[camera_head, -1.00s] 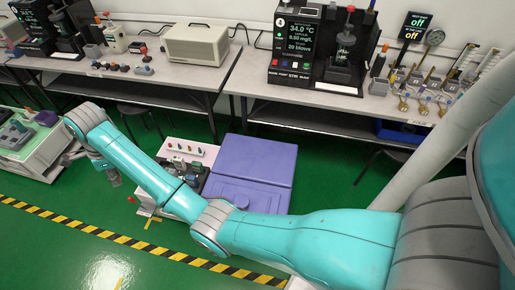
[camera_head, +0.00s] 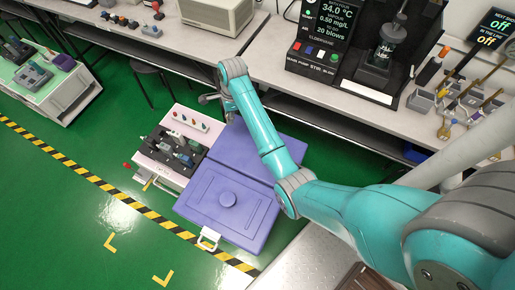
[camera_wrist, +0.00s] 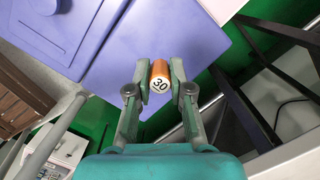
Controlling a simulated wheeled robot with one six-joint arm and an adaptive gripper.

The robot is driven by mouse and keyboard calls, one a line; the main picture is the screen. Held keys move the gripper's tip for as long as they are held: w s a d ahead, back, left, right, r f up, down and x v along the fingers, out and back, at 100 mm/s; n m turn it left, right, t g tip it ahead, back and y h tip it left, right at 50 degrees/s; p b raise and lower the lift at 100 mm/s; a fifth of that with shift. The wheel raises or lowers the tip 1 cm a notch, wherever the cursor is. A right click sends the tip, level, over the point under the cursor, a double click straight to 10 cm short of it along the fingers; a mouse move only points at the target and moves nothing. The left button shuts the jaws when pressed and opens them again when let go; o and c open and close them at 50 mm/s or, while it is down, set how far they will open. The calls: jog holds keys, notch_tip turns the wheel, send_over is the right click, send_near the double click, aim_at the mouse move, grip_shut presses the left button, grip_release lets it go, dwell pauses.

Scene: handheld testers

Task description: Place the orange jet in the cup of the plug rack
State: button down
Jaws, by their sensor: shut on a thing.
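My gripper (camera_wrist: 160,72) is shut on the orange jet (camera_wrist: 159,69), a short orange cylinder whose pale end face reads "30". The jet sits between the two fingertips, above the purple lid and the green floor in the wrist view. In the head view my gripper (camera_head: 209,98) is small and mostly hidden by my arm's end, and the jet cannot be made out. A white strip with several coloured plugs (camera_head: 192,118), which may be the plug rack, stands on the low cart, just below my gripper in the picture. I cannot make out its cup.
A purple case (camera_head: 232,205) lies right of the low cart (camera_head: 150,172) with its dark tray of testers. A long bench (camera_head: 270,45) with a black instrument (camera_head: 345,45) runs behind. Another cart (camera_head: 40,90) stands at left. Green floor is open in front.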

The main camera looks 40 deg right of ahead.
jog(key=s+d+f, duration=0.3)
jog(key=s+f, duration=0.2)
jog(key=s+d+f, duration=0.4)
jog(key=s+f, duration=0.1)
jog(key=s, duration=0.1)
jog(key=s+d+f, duration=0.3)
jog(key=s+f, duration=0.2)
jog(key=shift+s+d+f, duration=0.15)
jog(key=shift+s+f, duration=0.1)
jog(key=shift+f, duration=2.45)
jog(key=shift+f, duration=0.15)
jog(key=c, duration=1)
grip_release()
jog(key=shift+c, duration=0.2)
notch_tip(320, 180, up, 12)
jog(key=d, duration=0.1)
jog(key=shift+s+d, duration=0.25)
jog(key=shift+s, duration=0.15)
